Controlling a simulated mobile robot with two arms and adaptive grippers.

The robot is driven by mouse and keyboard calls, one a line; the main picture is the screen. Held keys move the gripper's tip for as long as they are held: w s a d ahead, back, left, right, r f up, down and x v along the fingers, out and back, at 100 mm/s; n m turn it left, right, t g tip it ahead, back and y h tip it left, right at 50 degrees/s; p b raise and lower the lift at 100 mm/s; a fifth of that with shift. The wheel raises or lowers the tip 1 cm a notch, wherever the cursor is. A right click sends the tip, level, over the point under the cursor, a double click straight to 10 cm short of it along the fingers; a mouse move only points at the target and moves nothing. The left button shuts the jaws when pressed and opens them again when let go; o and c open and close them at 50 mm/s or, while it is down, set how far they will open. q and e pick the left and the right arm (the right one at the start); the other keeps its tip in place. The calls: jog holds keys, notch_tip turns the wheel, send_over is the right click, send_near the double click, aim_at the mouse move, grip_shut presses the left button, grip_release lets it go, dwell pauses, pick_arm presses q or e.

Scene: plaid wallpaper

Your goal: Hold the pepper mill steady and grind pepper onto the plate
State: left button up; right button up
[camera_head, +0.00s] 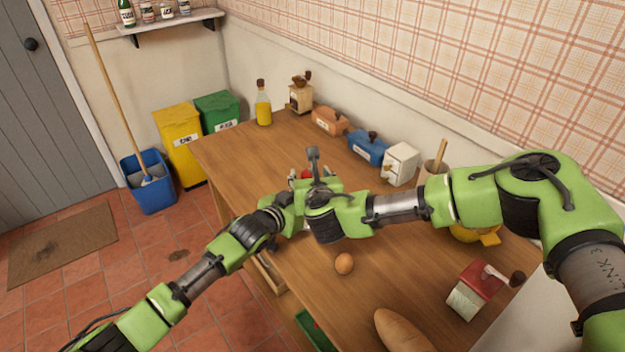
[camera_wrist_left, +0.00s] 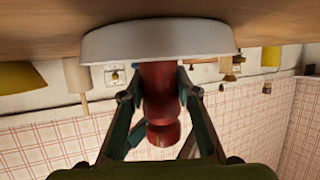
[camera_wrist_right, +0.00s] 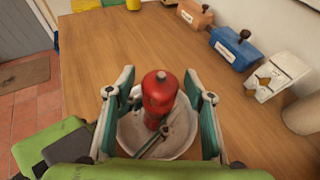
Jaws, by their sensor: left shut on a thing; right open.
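The red pepper mill (camera_wrist_right: 160,92) stands upright over the white plate (camera_wrist_right: 190,128) in the right wrist view. In the left wrist view, which is upside down, the mill (camera_wrist_left: 160,90) shows against the plate's side (camera_wrist_left: 160,42). My left gripper (camera_wrist_left: 161,78) is shut on the mill's body, one finger on each side. My right gripper (camera_wrist_right: 160,84) is open above the mill, its fingers apart on either side of the mill's top. In the head view, my arms hide the plate and most of the mill (camera_head: 306,174). Whether the mill's base touches the plate is unclear.
Canisters, including a blue one (camera_head: 369,148), line the wall. The table's far left is mostly clear.

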jog(key=v, duration=1.1)
jog(key=shift+s+r, duration=0.2)
jog(key=shift+s, duration=0.05)
jog(key=shift+w+d, duration=0.1)
jog(key=shift+d, duration=0.05)
jog(key=w+d+n+g+y, duration=0.1)
jog(key=d+n+g+y, duration=0.1)
jog(key=d+n+y, duration=0.25)
jog(key=shift+y, duration=0.45)
jog(key=x, duration=1.2)
jog(key=shift+w+a, duration=0.15)
jog(key=shift+w, duration=0.05)
jog(key=c, duration=1.2)
